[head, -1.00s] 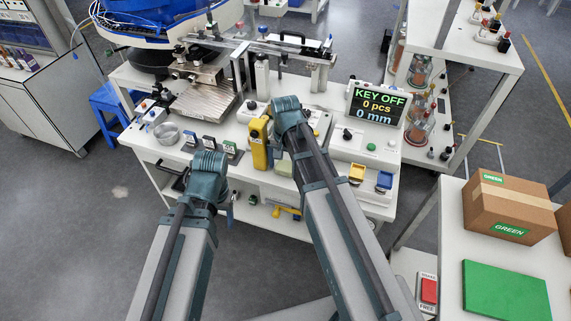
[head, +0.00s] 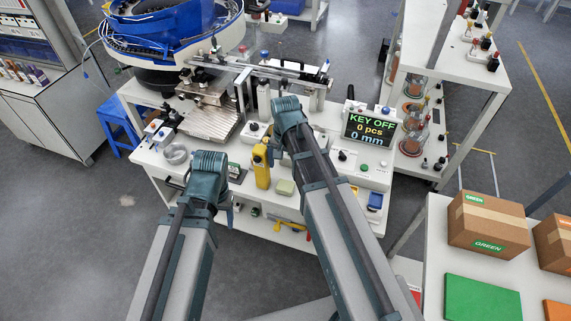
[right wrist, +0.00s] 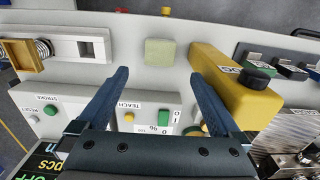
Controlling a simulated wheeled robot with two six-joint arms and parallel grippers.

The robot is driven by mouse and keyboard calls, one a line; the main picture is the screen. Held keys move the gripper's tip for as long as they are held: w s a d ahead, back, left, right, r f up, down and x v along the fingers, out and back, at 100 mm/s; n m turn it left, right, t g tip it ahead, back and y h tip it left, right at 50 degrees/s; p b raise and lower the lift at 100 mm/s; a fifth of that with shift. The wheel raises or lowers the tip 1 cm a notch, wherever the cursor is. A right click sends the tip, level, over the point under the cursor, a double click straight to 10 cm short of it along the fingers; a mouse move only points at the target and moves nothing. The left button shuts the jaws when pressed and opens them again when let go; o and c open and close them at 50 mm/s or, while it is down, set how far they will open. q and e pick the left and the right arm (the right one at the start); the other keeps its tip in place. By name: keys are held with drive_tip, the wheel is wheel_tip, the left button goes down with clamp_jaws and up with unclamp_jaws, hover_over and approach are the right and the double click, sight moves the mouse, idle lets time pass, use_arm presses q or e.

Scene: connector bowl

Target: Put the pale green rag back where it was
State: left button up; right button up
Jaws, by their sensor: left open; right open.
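The pale green rag (head: 285,187) lies as a small square on the white bench top near its front edge, just right of the yellow handheld unit (head: 262,168). In the right wrist view the rag (right wrist: 160,52) lies beyond the fingertips, between their lines and apart from them. My right gripper (right wrist: 160,78) is open and empty above the bench; in the head view its own arm mostly hides it. My left gripper (head: 229,212) is at the bench's front edge, left of the rag, largely hidden by its wrist; nothing shows held in it.
A display (head: 370,126) reading KEY OFF stands right of the rag. A white table (head: 432,235) at right carries cartons (head: 489,225) and a green panel (head: 482,300).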

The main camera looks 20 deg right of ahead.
use_arm(q)
drive_tip(key=shift+r+p, duration=0.4)
drive_tip(key=shift+r, duration=0.5)
use_arm(e)
drive_tip(key=shift+r, duration=0.85)
drive_tip(key=s+a+n+h, duration=0.1)
drive_tip(key=s+a+n, duration=0.9)
drive_tip(key=s, duration=0.4)
drive_tip(key=shift+s+a+n, duration=0.15)
drive_tip(key=shift+a+n, duration=0.1)
drive_tip(key=shift+n, duration=0.05)
